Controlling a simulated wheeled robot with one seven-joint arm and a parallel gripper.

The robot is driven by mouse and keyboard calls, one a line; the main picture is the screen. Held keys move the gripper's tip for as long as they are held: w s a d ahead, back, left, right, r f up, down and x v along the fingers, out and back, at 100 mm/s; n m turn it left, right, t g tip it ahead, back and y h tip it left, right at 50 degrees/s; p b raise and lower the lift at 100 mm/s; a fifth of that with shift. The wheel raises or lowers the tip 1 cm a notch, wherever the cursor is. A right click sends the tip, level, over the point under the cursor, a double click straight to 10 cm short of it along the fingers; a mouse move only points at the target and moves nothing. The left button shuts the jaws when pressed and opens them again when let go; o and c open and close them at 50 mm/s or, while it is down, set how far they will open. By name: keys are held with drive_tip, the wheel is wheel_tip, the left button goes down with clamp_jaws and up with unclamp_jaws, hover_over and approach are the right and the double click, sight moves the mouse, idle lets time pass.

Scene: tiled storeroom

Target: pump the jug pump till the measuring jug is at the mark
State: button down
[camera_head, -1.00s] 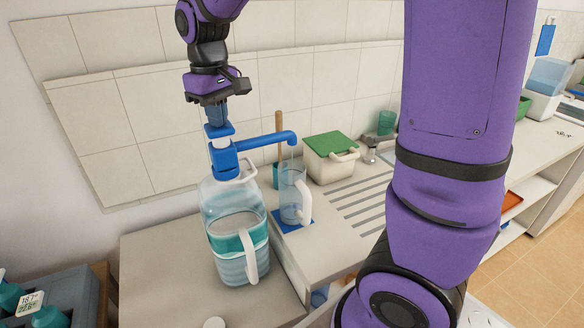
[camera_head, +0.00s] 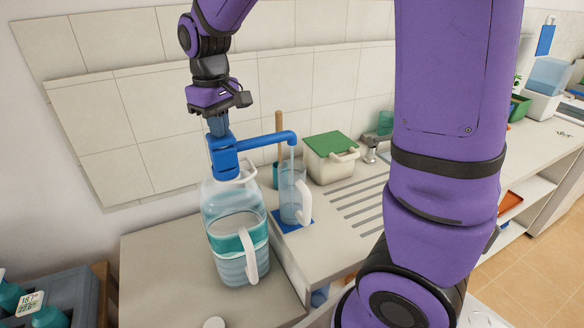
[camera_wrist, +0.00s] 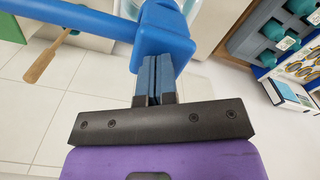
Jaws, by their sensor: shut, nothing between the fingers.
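The large clear water jug (camera_head: 222,200) stands on the counter with a teal band and a white handle. The blue jug pump (camera_head: 226,160) sits on its neck, its spout reaching right over the measuring jug (camera_head: 290,205). The clear measuring jug with a white handle stands on a blue mat (camera_head: 279,224); its water level and mark are too small to read. My gripper (camera_head: 217,130) is shut and empty, fingers pointing down onto the pump's head, which is pressed low. In the wrist view the closed fingertips (camera_wrist: 155,70) meet the blue pump (camera_wrist: 163,35).
A cream box with a green lid (camera_head: 330,155) stands behind the ribbed drainer, near the tap (camera_head: 370,148). A wooden-handled tool (camera_head: 279,130) stands upright behind the spout. A grey crate of teal bottles (camera_head: 60,300) is at lower left.

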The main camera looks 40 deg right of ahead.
drive_tip(key=shift+r, duration=1.3)
drive_tip(key=shift+f, duration=0.1)
drive_tip(key=shift+f, duration=1.25)
drive_tip(key=shift+r, duration=1.35)
drive_tip(key=shift+f, duration=0.15)
